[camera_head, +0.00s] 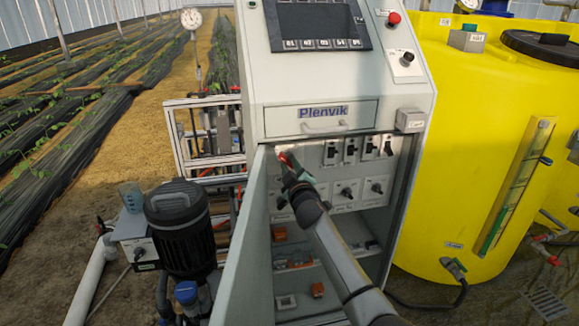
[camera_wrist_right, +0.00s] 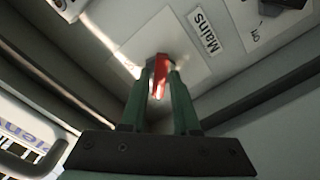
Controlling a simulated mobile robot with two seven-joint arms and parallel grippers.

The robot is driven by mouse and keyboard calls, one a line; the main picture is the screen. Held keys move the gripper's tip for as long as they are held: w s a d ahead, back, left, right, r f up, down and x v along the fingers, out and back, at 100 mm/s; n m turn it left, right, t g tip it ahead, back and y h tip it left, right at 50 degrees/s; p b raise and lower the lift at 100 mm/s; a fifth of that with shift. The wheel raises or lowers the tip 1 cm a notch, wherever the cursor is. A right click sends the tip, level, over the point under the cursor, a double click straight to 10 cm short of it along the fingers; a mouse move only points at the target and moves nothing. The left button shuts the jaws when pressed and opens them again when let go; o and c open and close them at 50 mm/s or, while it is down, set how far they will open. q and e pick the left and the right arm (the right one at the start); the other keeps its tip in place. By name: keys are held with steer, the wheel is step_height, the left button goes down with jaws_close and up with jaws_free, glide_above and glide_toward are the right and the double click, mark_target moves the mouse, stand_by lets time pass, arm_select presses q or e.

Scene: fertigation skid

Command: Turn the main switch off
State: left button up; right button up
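The main switch has a red handle (camera_wrist_right: 160,78) on a pale plate beside a "Mains" label (camera_wrist_right: 205,31) in the right wrist view. In the head view only a bit of red (camera_head: 283,158) shows at the upper left inside the open cabinet, mostly hidden by my gripper. My right gripper (camera_head: 287,163) reaches into the cabinet. In the wrist view its two green fingers (camera_wrist_right: 160,85) lie along both sides of the red handle and appear to touch it. The handle's exact angle is partly hidden between the fingers. My left gripper is in neither view.
The cabinet door (camera_head: 246,245) stands open to the left of my right arm. Breakers (camera_head: 350,150) and rotary switches (camera_head: 347,191) sit to the right of the gripper. A drawer front marked Plenvik (camera_head: 322,117) is just above. A yellow tank (camera_head: 490,150) stands on the right.

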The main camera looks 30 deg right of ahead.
steer(key=shift+o, duration=1.4)
steer(key=shift+s+a, duration=0.1)
steer(key=shift+s, duration=0.35)
steer(key=p+v, duration=0.1)
steer(key=v, duration=1)
steer(key=shift+s+p, duration=0.3)
steer(key=shift+s, duration=0.05)
